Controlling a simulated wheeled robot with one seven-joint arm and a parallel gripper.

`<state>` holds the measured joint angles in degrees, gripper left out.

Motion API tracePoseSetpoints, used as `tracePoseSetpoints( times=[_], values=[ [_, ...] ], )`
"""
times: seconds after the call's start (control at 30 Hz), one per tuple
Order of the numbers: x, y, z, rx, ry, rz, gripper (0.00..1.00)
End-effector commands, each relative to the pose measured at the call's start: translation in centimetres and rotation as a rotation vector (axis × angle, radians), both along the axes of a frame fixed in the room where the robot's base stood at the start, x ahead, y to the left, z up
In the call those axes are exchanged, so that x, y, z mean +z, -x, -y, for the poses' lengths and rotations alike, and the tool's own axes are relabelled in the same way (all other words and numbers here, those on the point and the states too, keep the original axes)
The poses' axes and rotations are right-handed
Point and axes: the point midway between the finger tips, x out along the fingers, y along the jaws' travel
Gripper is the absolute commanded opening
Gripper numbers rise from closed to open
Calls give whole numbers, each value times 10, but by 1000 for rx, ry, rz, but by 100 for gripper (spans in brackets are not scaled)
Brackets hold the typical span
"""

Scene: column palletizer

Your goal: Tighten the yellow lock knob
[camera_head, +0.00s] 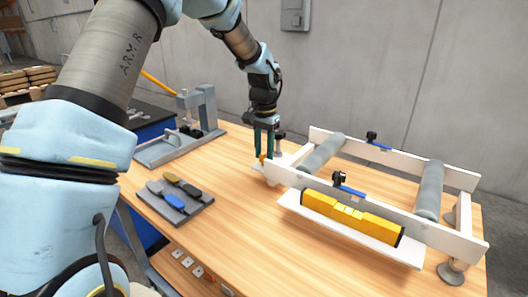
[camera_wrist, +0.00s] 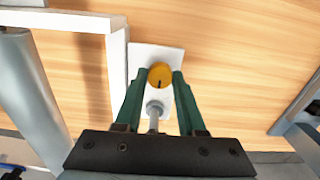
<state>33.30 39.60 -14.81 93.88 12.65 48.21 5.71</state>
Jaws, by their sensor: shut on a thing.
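The yellow lock knob (camera_wrist: 160,74) is round with a dark line on its face. It sits on a white plate (camera_wrist: 143,56) beside the white frame of the roller unit. My gripper (camera_wrist: 157,78) points down, with its two green fingers on either side of the knob and shut on it. In the head view my gripper (camera_head: 263,152) is at the left end of the roller frame (camera_head: 380,208), and only a small orange-yellow bit of the knob (camera_head: 262,158) shows beside the fingers. A grey metal post (camera_wrist: 154,112) stands on the plate between the fingers.
Black knobs with blue parts (camera_head: 342,183) sit on the rails. A grey tray (camera_head: 174,203) with several coloured pieces and a grey fixture (camera_head: 180,140) stand to the left. The wooden table front is mostly clear.

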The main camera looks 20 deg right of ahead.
Motion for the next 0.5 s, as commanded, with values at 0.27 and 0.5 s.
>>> tracePoseSetpoints(
  times=[0.27, 0.5],
  values=[
    [1, -1, 1, 0, 3, 3, 0],
    [0, 0, 0, 1, 1, 2, 64]
  ],
)
